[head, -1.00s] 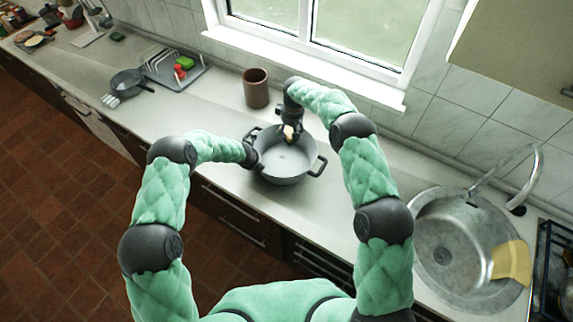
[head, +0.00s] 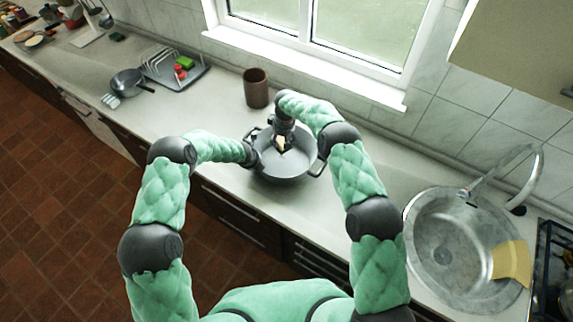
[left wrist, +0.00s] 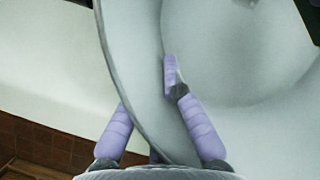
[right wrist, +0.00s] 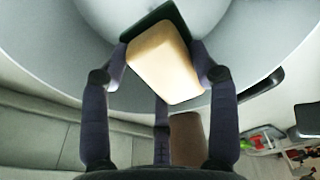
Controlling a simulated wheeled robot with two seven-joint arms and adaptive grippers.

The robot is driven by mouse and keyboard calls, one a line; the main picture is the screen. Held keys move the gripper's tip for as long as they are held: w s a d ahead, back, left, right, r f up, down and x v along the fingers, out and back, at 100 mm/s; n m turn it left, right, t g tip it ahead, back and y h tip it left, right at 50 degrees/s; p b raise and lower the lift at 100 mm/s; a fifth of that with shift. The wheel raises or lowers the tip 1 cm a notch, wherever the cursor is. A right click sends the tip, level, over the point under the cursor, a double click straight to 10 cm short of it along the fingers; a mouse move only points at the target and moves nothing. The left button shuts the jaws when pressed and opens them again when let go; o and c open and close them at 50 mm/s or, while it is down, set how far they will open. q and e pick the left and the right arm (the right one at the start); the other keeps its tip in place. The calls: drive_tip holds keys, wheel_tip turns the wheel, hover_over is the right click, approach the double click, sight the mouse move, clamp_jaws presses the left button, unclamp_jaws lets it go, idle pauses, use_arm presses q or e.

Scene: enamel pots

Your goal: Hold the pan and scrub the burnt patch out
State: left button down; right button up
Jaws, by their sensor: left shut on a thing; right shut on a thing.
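The grey pan (head: 285,167) with two side handles stands on the counter below the window. My left gripper (head: 254,159) is shut on its left side. In the left wrist view its fingers (left wrist: 147,92) straddle the pan's rim, some inside and some outside. My right gripper (head: 281,138) reaches down into the pan from the back. It is shut on a sponge (right wrist: 165,62), beige with a dark green side that faces the pan. The sponge also shows in the head view (head: 280,147). I cannot make out a burnt patch; the sponge and gripper hide part of the pan floor.
A brown cup (head: 256,88) stands behind the pan. A smaller pan (head: 126,82) and a dish rack (head: 178,68) are to the left. A round sink (head: 450,245) with a yellow cloth (head: 511,264) is at right. The counter (head: 205,105) left of the cup is clear.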

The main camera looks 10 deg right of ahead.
hover_over(283, 157)
drive_tip(key=shift+w+f, duration=0.15)
drive_tip(key=shift+f, duration=2.2)
drive_tip(key=shift+f, duration=1.55)
drive_tip(key=shift+s+d+r, duration=0.15)
drive_tip(key=shift+s+d, duration=0.35)
drive_tip(key=shift+d, duration=0.1)
drive_tip(key=shift+w+a+f, duration=0.35)
drive_tip(key=shift+a+f, duration=0.05)
drive_tip(key=shift+a, duration=0.2)
